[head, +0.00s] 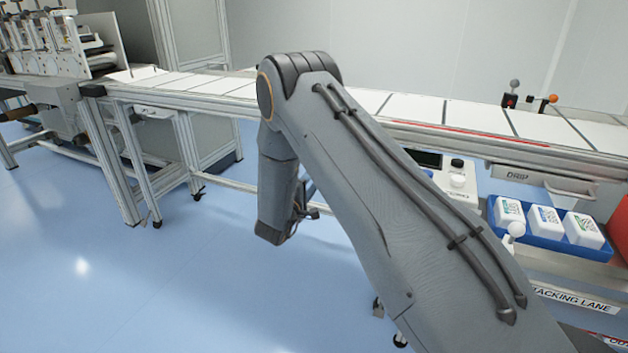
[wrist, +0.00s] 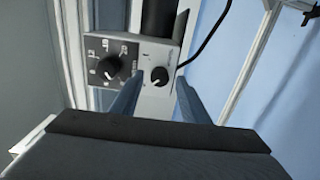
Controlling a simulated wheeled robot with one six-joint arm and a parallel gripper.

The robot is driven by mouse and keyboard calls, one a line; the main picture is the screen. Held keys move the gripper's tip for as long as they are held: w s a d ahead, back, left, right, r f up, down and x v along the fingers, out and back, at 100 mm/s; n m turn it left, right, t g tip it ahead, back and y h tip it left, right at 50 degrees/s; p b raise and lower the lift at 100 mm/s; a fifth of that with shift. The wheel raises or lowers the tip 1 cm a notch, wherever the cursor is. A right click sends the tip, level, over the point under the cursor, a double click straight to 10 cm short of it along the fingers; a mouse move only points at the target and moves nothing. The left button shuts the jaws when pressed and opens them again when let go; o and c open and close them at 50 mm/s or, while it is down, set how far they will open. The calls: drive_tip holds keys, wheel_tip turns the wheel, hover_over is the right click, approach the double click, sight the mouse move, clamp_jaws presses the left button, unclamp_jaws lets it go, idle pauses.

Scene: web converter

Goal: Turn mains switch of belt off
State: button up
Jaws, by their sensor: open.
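In the wrist view a dark switch panel (wrist: 112,62) with a black rotary knob (wrist: 106,67) and pale markings sits left of centre. Beside it, on a light plate (wrist: 156,85), is a smaller black knob (wrist: 159,75). I cannot read which one is marked as the belt's mains switch. My gripper (wrist: 182,82) is open, its two fingers pointing toward the plate, with the smaller knob close to the left finger. I see nothing held between the fingers. In the head view the arm hides the knobs, and the belt (head: 410,107) runs across behind it.
A black cable (wrist: 208,38) runs beside the right finger. Aluminium frame legs (head: 110,160) stand under the belt. A blue tray (head: 528,232) with white bottles stands at the right. The blue floor (head: 130,270) is clear at left.

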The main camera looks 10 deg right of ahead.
drive_tip(key=v, duration=0.7)
drive_tip(key=shift+w, duration=0.1)
